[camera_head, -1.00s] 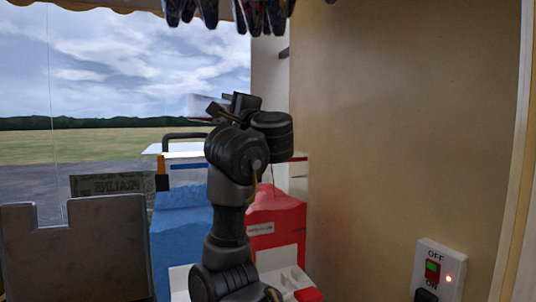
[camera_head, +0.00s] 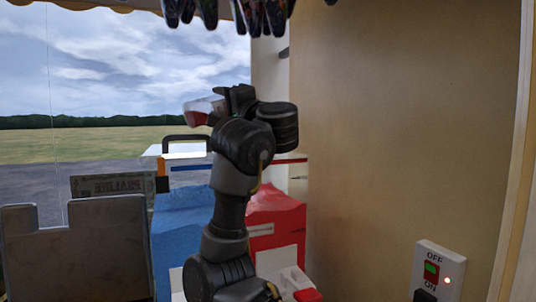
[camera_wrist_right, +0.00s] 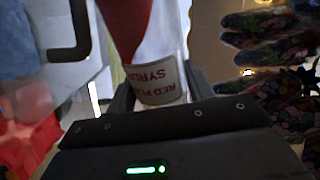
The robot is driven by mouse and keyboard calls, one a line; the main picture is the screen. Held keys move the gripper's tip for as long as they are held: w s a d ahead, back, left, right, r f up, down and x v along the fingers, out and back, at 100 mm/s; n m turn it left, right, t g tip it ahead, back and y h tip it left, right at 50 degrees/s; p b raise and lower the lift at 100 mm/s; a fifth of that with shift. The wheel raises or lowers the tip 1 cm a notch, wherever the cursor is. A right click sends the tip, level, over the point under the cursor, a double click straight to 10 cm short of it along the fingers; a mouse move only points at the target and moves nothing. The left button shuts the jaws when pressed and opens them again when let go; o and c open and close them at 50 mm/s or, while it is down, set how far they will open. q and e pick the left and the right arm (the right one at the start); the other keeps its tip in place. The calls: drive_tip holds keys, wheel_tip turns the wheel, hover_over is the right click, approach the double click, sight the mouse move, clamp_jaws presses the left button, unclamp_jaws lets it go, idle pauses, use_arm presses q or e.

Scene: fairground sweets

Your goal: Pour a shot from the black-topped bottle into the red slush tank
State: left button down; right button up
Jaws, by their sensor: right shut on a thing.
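My right gripper (camera_head: 232,97) is shut on a clear bottle (camera_head: 203,110) holding red liquid, raised above the counter. The bottle lies tilted far over, with the red liquid gathered at its left end in the head view. In the right wrist view the bottle (camera_wrist_right: 158,85) sits between the fingers and carries a "RED PL... SYRUP" label, upside down there. I cannot make out its black top. The red slush tank (camera_head: 285,214) stands below and to the right of the bottle, partly hidden by my right arm. My left gripper is out of view.
A blue slush tank (camera_head: 178,233) stands left of the red one. A grey metal panel (camera_head: 75,255) is at the front left. A wall switch (camera_head: 432,271) is at the right. Dark patterned items (camera_head: 265,15) hang overhead.

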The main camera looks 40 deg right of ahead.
drive_tip(key=shift+d+r+n, duration=0.15)
drive_tip(key=shift+r+n, duration=0.15)
drive_tip(key=shift+n, duration=0.4)
drive_tip(key=shift+r, duration=0.1)
idle(1.2)
